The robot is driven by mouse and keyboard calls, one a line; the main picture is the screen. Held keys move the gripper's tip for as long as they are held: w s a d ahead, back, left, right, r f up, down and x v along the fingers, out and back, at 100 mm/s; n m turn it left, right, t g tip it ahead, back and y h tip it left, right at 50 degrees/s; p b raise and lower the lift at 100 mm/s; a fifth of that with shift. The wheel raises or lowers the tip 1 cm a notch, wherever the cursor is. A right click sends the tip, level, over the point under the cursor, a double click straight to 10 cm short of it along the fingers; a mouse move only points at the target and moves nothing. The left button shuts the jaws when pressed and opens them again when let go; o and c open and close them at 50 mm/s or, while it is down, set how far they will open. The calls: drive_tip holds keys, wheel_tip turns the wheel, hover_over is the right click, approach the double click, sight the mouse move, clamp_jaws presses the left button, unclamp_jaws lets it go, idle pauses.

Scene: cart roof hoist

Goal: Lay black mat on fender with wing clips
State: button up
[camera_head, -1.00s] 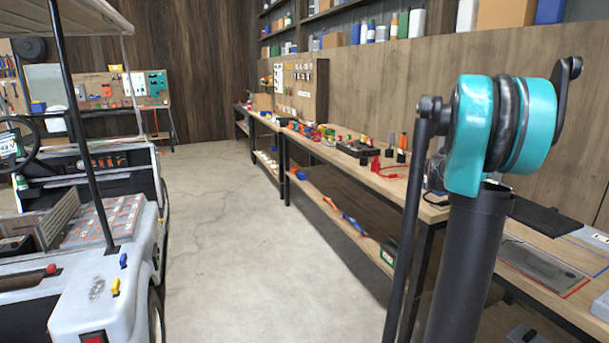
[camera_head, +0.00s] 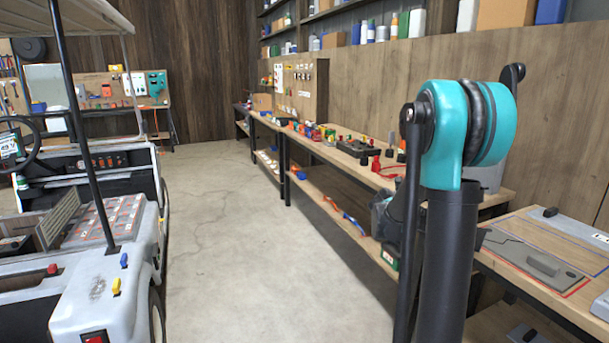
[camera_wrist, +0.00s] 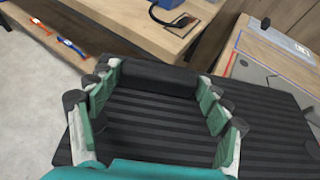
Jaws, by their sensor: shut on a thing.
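The black ribbed mat (camera_wrist: 150,128) fills much of the wrist view. My gripper (camera_wrist: 160,76) is shut on the raised black bar across the mat, with green-padded fingers on both sides. The mat is off its blue-outlined place on the bench and hangs level below the gripper. In the head view my arm hides most of the gripper and mat. The cart's pale fender (camera_head: 85,300) is at the lower left. A blue wing clip (camera_head: 124,261) and a yellow wing clip (camera_head: 116,286) stand on its edge.
The long wooden bench (camera_head: 506,256) runs along the right, with a grey plate (camera_head: 535,258) in a red outline. A black post (camera_head: 80,130) rises from the cart. The concrete floor (camera_head: 240,250) between cart and bench is clear.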

drive_tip(key=s+a+f+n+t+y, duration=0.1)
drive_tip(key=a+f+n+y, duration=0.1)
drive_tip(key=a, duration=0.7)
drive_tip(key=s+a+f+n+t+y, duration=0.1)
drive_tip(key=a+f, duration=0.3)
drive_tip(key=a, duration=0.5)
drive_tip(key=shift+s+a+f+n+t+y, duration=0.25)
drive_tip(key=shift+n+t+y, duration=0.25)
drive_tip(key=shift+n+y, duration=0.3)
